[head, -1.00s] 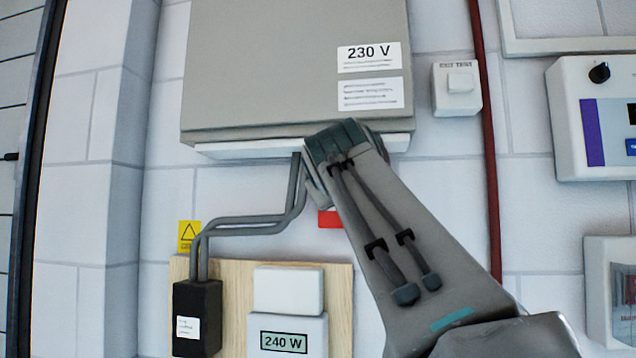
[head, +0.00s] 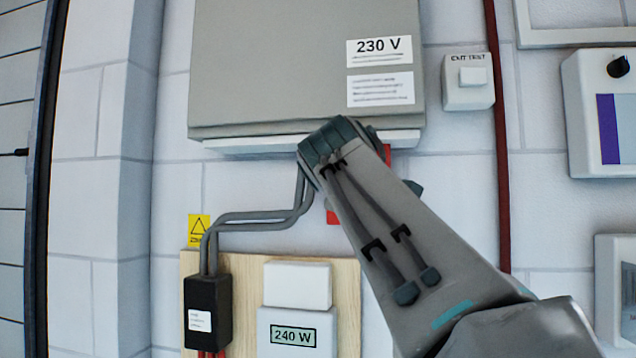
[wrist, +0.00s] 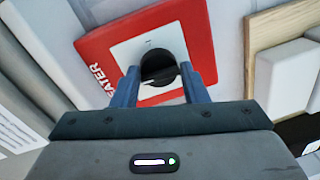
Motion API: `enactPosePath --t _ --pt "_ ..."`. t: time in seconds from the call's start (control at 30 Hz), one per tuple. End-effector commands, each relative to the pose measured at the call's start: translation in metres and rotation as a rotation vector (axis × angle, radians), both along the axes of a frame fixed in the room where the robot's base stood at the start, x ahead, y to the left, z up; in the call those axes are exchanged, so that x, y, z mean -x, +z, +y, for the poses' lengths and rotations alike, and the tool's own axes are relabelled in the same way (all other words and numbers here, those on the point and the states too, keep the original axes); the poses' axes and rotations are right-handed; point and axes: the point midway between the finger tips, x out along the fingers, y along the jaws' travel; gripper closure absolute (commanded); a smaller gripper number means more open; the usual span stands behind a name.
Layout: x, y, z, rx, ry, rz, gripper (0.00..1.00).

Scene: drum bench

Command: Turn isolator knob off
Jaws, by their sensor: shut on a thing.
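The isolator is a red plate with a white centre panel (wrist: 125,52) and a black round knob (wrist: 157,62), seen in the wrist view. Part of the word "HEATER" shows on the red border. My gripper (wrist: 160,78) has its two blue-grey fingers on either side of the knob's lower part and is shut on it. In the head view my arm covers most of the isolator; only bits of its red plate (head: 332,217) show beside the arm. The knob and my fingertips are hidden there.
A grey 230 V cabinet (head: 270,70) hangs above my arm. Below left are a black box (head: 208,310) with grey conduits and a meter (head: 290,338) reading 240 W on a wooden board (head: 347,300). A dark red pipe (head: 500,150) runs down at right.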

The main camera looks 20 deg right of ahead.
Motion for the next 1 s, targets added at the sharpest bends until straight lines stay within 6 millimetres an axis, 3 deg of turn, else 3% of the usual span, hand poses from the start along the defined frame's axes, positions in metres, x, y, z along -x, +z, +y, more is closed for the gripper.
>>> enactPosePath --t 0.67,0.7,0.77,1.0 --pt "0.0013 0.0043 0.0009 0.060 0.002 0.028 0.83" --pt "0.0013 0.0044 0.0010 0.060 0.002 0.028 0.54" --pt "0.0012 0.0040 0.0010 0.059 0.002 0.029 0.40" --pt "0.0006 0.0022 0.0007 0.057 0.002 0.032 0.40"
